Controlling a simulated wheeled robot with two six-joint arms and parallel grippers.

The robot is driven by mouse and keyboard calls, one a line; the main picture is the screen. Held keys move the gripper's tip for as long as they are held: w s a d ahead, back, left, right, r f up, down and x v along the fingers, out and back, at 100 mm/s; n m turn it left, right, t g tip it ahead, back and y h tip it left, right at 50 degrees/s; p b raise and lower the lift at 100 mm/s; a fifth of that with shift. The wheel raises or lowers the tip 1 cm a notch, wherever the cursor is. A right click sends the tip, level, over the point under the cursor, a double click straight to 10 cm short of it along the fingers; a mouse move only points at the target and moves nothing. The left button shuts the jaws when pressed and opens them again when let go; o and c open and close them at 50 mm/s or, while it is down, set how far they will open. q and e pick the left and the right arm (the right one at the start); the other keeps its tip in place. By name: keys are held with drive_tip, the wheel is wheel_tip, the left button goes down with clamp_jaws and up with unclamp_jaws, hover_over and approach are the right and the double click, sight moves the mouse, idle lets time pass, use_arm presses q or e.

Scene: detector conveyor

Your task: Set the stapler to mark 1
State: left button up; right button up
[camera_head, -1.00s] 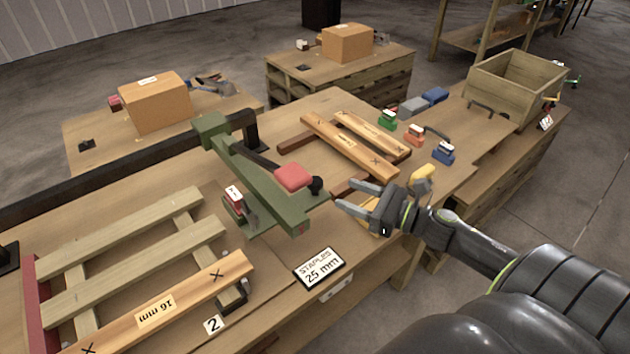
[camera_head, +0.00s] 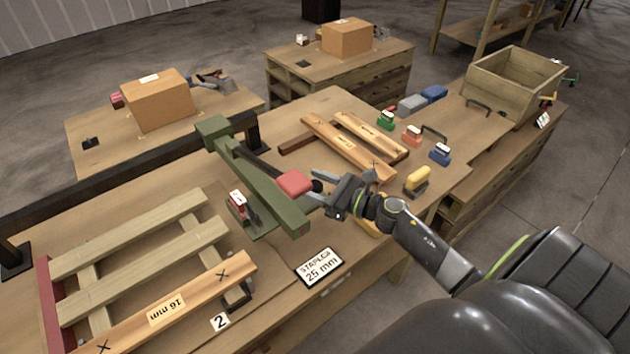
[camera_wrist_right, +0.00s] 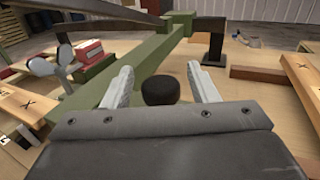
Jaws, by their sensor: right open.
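The green stapler (camera_head: 262,190) stands on the bench, its long arm running from the back left toward the front right. It carries a red pad (camera_head: 294,184) near its front end. My right gripper (camera_head: 318,188) is open at that front end, close to the red pad. In the right wrist view its two fingers (camera_wrist_right: 160,88) stand on either side of a black round knob (camera_wrist_right: 160,91), apart from it as far as I can tell. A small white label marked 2 (camera_head: 220,321) lies at the front edge. I cannot make out mark 1. My left gripper is not in view.
A sign reading "STAPLES 25 mm" (camera_head: 319,267) stands below the gripper. A slatted wooden frame (camera_head: 140,250) with a 16 mm plank (camera_head: 195,290) lies left. A yellow block (camera_head: 417,181) and several coloured blocks are to the right, before a wooden crate (camera_head: 515,80).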

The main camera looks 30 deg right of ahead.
clamp_jaws()
idle(0.4)
